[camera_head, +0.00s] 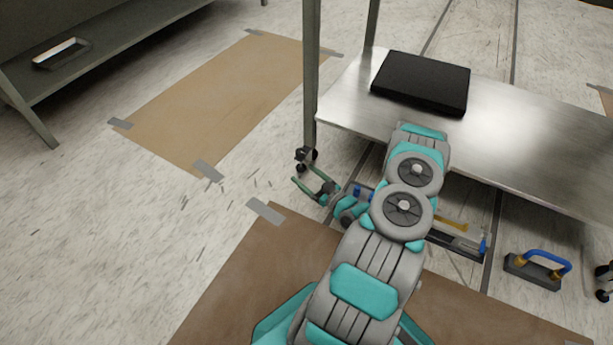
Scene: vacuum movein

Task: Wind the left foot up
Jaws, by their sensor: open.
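The left foot (304,157) is a small dark caster-like foot at the bottom of the grey bench leg (310,80), in the head view left of centre. My gripper (302,173) is low near the floor, just in front of this foot. Whether a fingertip touches the foot I cannot tell. Another foot (603,283) shows at the right edge, partly cut off.
A steel shelf (540,130) with a black flat box (422,82) lies behind my arm. A blue-handled tool (540,268) and a tool tray (455,245) lie on the floor at right. Taped brown sheets (215,95) cover parts of the floor. Bare floor is free at left.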

